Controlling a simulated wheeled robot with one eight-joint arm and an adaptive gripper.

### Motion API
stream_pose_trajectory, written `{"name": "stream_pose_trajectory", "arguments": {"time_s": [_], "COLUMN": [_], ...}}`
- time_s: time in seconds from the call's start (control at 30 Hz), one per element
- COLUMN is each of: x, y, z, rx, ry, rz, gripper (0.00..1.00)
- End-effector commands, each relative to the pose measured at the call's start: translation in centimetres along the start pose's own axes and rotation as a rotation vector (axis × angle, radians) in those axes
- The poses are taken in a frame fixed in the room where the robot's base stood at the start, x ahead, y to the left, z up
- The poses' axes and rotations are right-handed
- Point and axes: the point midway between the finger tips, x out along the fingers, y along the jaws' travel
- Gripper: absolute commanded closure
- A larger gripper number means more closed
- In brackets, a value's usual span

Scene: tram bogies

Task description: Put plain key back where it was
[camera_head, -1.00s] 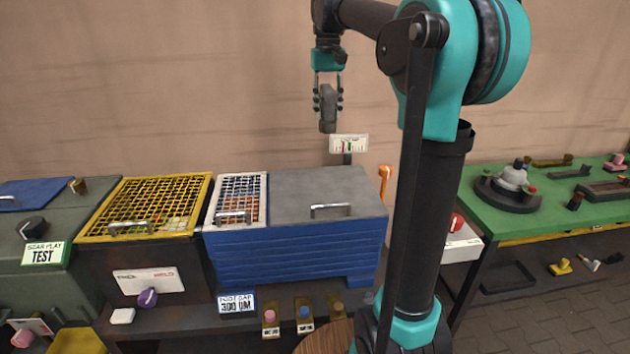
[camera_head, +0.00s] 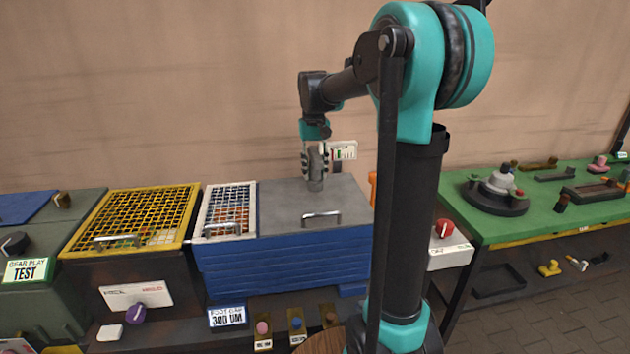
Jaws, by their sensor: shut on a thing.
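My gripper (camera_head: 315,165) points down above the grey lid of the blue chest. It is shut on a dark grey, blocky thing (camera_head: 316,182), which hangs upright between the fingers. From this view I cannot tell if this is the plain key, or whether its lower end touches the lid. Three small brass-coloured holders stand along the front shelf: one with a pink knob (camera_head: 262,328), one with a blue knob (camera_head: 296,324) and one with a brown knob (camera_head: 331,320). Their small labels are too small to read.
The blue chest (camera_head: 282,265) has a handled grey lid (camera_head: 290,205) and a white mesh cover (camera_head: 230,205). A yellow mesh cover (camera_head: 135,222) is to its left. A gauge (camera_head: 343,150) stands behind the lid. A green table (camera_head: 545,210) with parts is at right.

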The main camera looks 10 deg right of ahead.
Motion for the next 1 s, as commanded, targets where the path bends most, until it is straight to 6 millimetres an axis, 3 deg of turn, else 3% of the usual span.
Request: {"name": "stream_pose_trajectory", "arguments": {"time_s": [0.3,0.67,0.7,0.83,1.0], "x": [3.5,3.8,3.8,3.8,3.8], "y": [0.0,0.0,0.0,0.0,0.0], "z": [-0.3,-0.3,-0.3,-0.3,-0.3], "rx": [0.0,0.0,0.0,0.0,0.0], "ry": [0.0,0.0,0.0,0.0,0.0], "rz": [0.0,0.0,0.0,0.0,0.0], "gripper": [1.0,1.0,0.62,0.46,0.46]}}
